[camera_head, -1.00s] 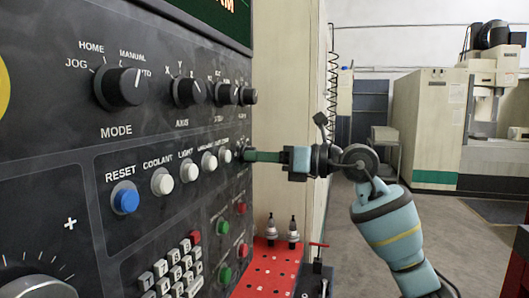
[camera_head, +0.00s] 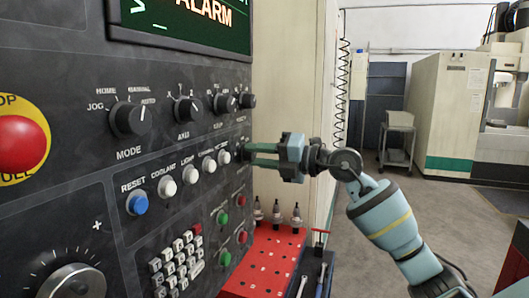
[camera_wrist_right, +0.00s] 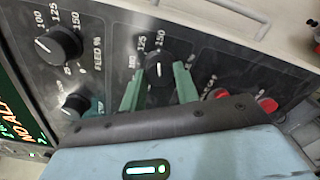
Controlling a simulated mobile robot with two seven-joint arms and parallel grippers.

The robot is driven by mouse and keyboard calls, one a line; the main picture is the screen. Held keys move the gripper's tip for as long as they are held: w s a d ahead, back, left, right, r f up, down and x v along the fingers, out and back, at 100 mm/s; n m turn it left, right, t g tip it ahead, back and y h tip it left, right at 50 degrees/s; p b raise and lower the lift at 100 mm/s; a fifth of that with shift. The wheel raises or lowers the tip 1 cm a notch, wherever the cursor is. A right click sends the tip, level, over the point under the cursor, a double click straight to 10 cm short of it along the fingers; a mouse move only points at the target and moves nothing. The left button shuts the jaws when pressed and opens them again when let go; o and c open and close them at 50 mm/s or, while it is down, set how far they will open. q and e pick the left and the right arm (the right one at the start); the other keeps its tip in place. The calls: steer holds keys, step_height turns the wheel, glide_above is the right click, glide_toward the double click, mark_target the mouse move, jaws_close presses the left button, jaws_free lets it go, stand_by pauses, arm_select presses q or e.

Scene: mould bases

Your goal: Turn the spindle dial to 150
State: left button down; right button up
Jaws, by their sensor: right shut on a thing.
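The spindle dial (camera_wrist_right: 158,70) is a round black knob on the dark control panel, with printed numbers including 125 and 150 above it in the right wrist view. The green fingers of my right gripper (camera_wrist_right: 158,90) sit on either side of it, shut on it. A pale mark on the knob faces up toward the numbers; I cannot tell exactly which one it points at. In the head view my right gripper (camera_head: 262,155) reaches the panel's right edge from the right, and its fingers largely hide the dial. My left gripper is not in view.
The feed dial (camera_wrist_right: 60,45) is beside the spindle dial, with red buttons (camera_wrist_right: 266,104) on the other side. In the head view, a row of push buttons (camera_head: 168,187) lies left of my gripper. A red tool rack (camera_head: 265,265) with several holders stands below it.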

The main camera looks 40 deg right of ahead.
steer(key=shift+r+m, duration=0.1)
steer(key=shift+m, duration=0.5)
steer(key=o, duration=1)
steer(key=shift+s+d+f, duration=0.2)
steer(key=shift+s+d, duration=0.1)
steer(key=shift+s, duration=0.1)
steer(key=shift+v, duration=3.45)
steer(key=shift+r, duration=0.15)
